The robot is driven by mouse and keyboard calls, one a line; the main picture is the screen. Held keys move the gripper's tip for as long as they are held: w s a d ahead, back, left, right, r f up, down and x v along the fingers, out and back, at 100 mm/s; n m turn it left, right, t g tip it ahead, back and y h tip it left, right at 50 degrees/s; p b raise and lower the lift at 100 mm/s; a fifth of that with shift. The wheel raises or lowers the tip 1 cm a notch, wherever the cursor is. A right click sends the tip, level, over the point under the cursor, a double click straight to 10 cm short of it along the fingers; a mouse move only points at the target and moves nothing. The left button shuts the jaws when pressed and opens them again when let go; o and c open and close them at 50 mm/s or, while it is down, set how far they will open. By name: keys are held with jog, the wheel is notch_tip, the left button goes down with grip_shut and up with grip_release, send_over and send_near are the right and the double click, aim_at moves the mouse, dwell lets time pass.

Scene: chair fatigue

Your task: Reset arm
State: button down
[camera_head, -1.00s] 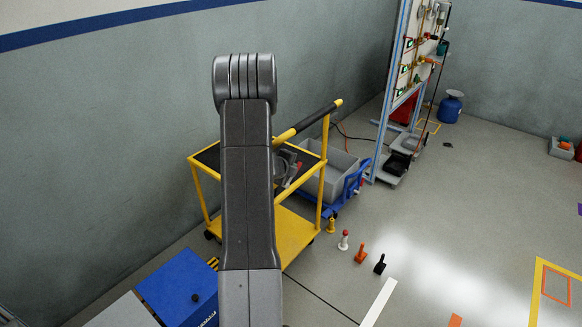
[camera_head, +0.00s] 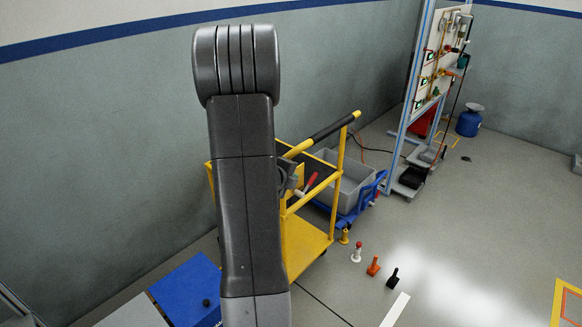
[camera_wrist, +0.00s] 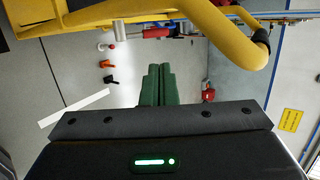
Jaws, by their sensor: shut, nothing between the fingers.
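My gripper (camera_wrist: 158,85) shows in the wrist view as two green fingers pressed together, with nothing between them. In the head view my raised arm fills the middle and the gripper is mostly hidden behind it. The yellow cart (camera_head: 305,240) stands behind my arm, and its yellow frame (camera_wrist: 120,12) crosses the top of the wrist view, apart from the fingers. A red-handled tool (camera_head: 307,184) is at the cart's top beside my arm; a red and grey tool (camera_wrist: 155,32) shows near the cart in the wrist view.
A grey bin (camera_head: 345,180) on a blue dolly (camera_head: 365,203) stands behind the cart. Small yellow, white, orange (camera_head: 373,266) and black (camera_head: 393,278) items stand on the floor. A panel rack (camera_head: 435,90) and blue canister (camera_head: 469,122) are farther back. Right-hand floor is largely clear.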

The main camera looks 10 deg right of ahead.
dwell(0.4)
send_near(312, 176)
jog(key=x, duration=0.5)
jog(key=shift+s+d, duration=0.1)
jog(key=shift+s, duration=0.1)
dwell(0.3)
